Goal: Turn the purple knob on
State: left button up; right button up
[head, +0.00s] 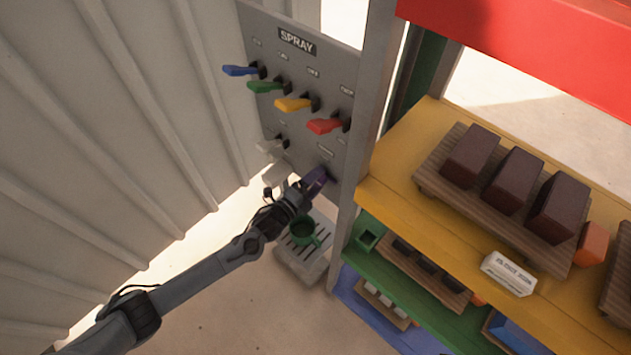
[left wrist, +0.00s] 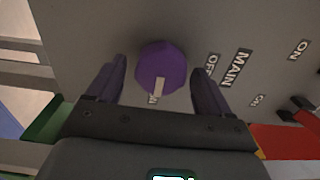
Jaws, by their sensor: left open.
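The purple knob (head: 316,180) sits low on the grey spray panel (head: 305,60). In the left wrist view the purple knob (left wrist: 161,70) is round with a pale marker pointing toward the bottom of the picture. Labels reading MAIN and OFF stand to its right. My left gripper (head: 298,190) is right at the knob in the head view. In the left wrist view my left gripper (left wrist: 160,85) is open, with one finger on each side of the knob and a gap visible on both sides. My right gripper is not seen.
Blue (head: 240,70), green (head: 266,87), yellow (head: 293,104) and red (head: 326,125) levers stick out above the knob. A green cup (head: 303,231) stands on a grated stand below. A yellow shelf (head: 395,180) with dark blocks is at the right. A corrugated wall is at the left.

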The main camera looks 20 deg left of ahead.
pick_arm(q)
jog(key=v, duration=1)
jog(key=shift+s, duration=0.35)
jog(key=shift+a, duration=0.1)
